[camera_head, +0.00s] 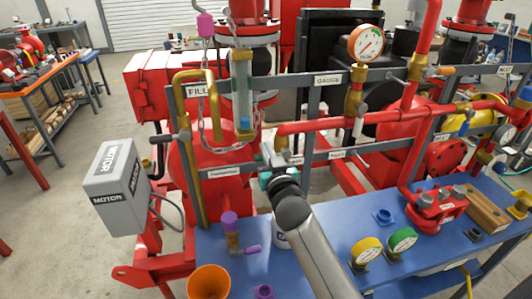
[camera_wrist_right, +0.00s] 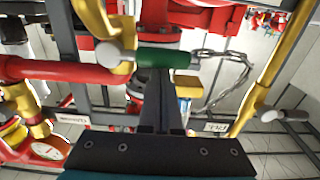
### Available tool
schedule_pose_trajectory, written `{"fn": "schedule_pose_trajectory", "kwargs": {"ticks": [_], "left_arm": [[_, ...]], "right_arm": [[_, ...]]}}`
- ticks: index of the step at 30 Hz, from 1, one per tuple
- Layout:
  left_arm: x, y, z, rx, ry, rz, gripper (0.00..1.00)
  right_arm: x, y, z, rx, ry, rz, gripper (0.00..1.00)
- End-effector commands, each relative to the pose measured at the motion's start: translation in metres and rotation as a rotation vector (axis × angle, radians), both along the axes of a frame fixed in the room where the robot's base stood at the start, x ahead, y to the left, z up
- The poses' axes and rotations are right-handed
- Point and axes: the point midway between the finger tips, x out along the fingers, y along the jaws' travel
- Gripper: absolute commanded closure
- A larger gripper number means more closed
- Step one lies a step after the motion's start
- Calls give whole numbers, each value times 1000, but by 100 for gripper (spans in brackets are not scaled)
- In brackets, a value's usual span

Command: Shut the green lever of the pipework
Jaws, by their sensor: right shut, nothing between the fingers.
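The green lever (camera_wrist_right: 168,57) shows in the right wrist view as a short green sleeve lying sideways, beside a brass fitting (camera_wrist_right: 122,28) on the pipework. My right gripper (camera_wrist_right: 155,74) is shut and empty. Its fingertips are right at the lever's edge; I cannot tell whether they touch it. In the head view my right gripper (camera_head: 280,160) reaches up from the bottom to the left end of the horizontal red pipe (camera_head: 350,126), and it hides the lever there. My left gripper is not in view.
Grey frame bars with labels surround the pipe end. A chain (camera_head: 212,120) hangs by the brass fill pipe (camera_head: 182,95) to the left. The blue bench top (camera_head: 340,215) below carries gauges, an orange cup (camera_head: 209,283) and small purple parts. A grey motor box (camera_head: 115,188) stands left.

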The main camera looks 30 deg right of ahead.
Motion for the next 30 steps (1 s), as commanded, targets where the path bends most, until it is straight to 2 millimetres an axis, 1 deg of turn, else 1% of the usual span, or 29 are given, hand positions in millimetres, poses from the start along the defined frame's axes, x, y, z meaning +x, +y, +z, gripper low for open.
{"fn": "schedule_pose_trajectory", "kwargs": {"ticks": [1,3,8,16,30], "left_arm": [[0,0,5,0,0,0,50],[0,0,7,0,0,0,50],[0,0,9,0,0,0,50],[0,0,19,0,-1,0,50],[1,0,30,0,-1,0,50]], "right_arm": [[0,0,4,1,0,0,100],[0,0,6,1,0,0,100],[-5,1,6,1,2,1,100],[-32,7,6,1,2,-1,100],[-77,18,5,2,1,-1,100]]}}
